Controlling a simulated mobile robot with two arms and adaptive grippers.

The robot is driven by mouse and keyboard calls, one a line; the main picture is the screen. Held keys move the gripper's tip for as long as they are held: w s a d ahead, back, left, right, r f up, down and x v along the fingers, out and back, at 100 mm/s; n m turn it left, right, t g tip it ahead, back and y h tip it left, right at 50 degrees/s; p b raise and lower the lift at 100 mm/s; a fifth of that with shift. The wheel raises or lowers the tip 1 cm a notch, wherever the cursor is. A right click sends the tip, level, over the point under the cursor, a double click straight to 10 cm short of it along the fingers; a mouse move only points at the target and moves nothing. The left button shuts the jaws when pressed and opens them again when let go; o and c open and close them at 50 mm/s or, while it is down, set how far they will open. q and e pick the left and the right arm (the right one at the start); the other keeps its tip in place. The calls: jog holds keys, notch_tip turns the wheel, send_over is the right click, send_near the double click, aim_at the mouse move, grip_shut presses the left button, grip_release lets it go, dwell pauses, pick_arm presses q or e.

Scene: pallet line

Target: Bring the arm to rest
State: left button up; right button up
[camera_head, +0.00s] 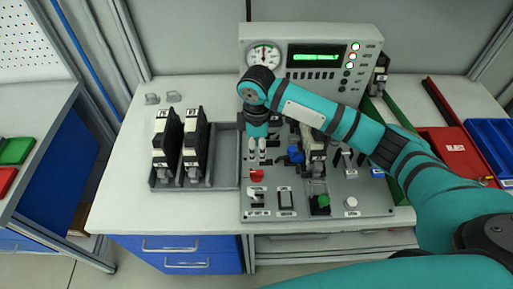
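My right arm, teal with dark joints, comes in from the lower right and bends over the grey control panel (380,207). My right gripper (257,158) points down at the panel's left side, above and just behind a red knob (257,175). Its two pale fingertips are close together, with nothing visible between them; whether they are open or shut is unclear. The arm hides part of the panel and its fittings. My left gripper is not in view.
Two black devices (166,143) (195,145) stand in a grey tray (222,172) left of the panel. A gauge and green display (317,55) are behind. Red (453,150) and blue (491,140) bins sit at right.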

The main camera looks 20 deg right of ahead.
jog(key=s+a+f+m+t+y, duration=0.1)
jog(key=s+a+f+m+y, duration=0.1)
jog(key=s+a+f, duration=0.3)
jog(key=s+a+f+m+t+y, duration=0.1)
jog(key=s+a+m, duration=0.15)
jog(key=s, duration=0.55)
jog(key=s+d+m+t+h, duration=0.2)
jog(key=s+d+m+h, duration=0.1)
jog(key=s+d+m, duration=0.8)
jog(key=s+d+f+n+g+b, duration=0.1)
jog(key=s+f+b, duration=0.1)
jog(key=f, duration=1.4)
jog(key=s+d+f+n+g+b, duration=0.1)
jog(key=s+f+n+b, duration=0.1)
jog(key=f, duration=1.4)
jog(key=s+d+f+g+b, duration=0.1)
jog(key=s+d+f+b, duration=0.1)
jog(key=s+f, duration=1.3)
notch_tip(320, 180, down, 2)
jog(key=shift+s+d+f, duration=0.1)
jog(key=shift+s+d, duration=0.1)
jog(key=shift+d, duration=0.3)
